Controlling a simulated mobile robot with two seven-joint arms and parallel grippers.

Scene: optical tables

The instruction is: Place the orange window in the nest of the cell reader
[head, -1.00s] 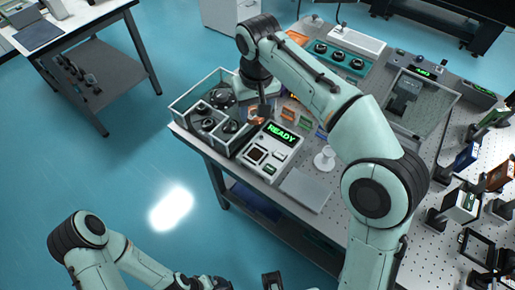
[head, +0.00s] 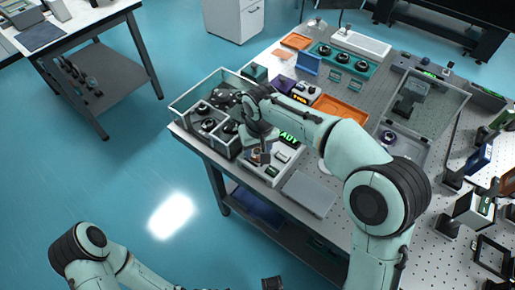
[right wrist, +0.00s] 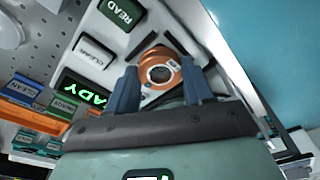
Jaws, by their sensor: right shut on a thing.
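The orange window (right wrist: 165,56) is an orange mount around a round clear opening, with a small pale label. In the right wrist view it sits between the two blue fingertips of my right gripper (right wrist: 161,88), which is shut on it. Dark corner pieces of the nest (right wrist: 149,40) show around it; I cannot tell whether it rests on the nest floor. The cell reader (head: 283,168) is a white box with a green lit display, and my right gripper (head: 260,156) is over its nest side, hiding much of it.
A clear-walled bin (head: 185,115) with dark round parts stands left of the reader. A grey plate (head: 308,193) lies to its right. Orange trays (head: 343,108) and a teal holder (head: 338,62) are farther back. Optics stand on the perforated table at right.

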